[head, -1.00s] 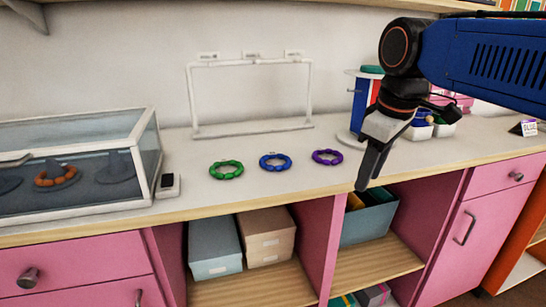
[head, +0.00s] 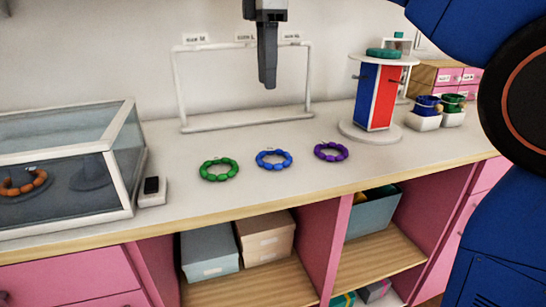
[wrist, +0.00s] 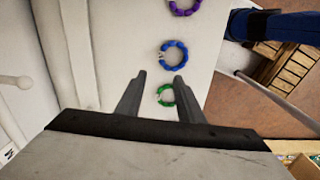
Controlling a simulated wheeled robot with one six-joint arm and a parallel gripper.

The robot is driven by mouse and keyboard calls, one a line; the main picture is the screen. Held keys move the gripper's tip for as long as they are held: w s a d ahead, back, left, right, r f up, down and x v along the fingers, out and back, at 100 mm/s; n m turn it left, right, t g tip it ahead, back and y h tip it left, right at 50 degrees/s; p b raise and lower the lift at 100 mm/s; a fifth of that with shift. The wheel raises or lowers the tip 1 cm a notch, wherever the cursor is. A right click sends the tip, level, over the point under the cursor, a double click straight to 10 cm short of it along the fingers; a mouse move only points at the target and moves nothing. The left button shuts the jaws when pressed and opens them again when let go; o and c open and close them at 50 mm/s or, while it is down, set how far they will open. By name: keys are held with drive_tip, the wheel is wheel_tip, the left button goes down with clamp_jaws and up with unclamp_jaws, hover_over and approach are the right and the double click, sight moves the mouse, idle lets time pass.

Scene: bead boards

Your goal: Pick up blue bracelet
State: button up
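The blue bracelet (head: 274,159) is a beaded ring lying flat on the white counter, between the green bracelet (head: 218,169) on its left and the purple bracelet (head: 331,151) on its right. My gripper (head: 267,82) hangs above the counter, pointing down, apart from all three bracelets. In the wrist view its two fingers (wrist: 159,82) are spread with nothing held between them. There the blue bracelet (wrist: 174,56) lies just beyond the fingertips, and the green bracelet (wrist: 165,95) shows between the fingers. The purple bracelet (wrist: 185,5) is cut by the top edge.
A white frame rack (head: 178,95) stands behind the bracelets, close to my gripper. A glass display case (head: 122,175) is at left, with a small card device (head: 152,191) beside it. A red and blue rotating stand (head: 384,98) is at right. The counter around the bracelets is clear.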

hover_over(270, 149)
drive_tip(key=f, duration=1.1)
drive_tip(key=shift+w+a+f, duration=0.15)
drive_tip(key=shift+a+f, duration=0.1)
drive_tip(key=shift+d+f, duration=0.15)
drive_tip(key=shift+f, duration=1.2)
drive_tip(key=shift+d+f, duration=0.1)
drive_tip(key=shift+f, duration=1.25)
drive_tip(key=shift+c, duration=0.6)
clamp_jaws()
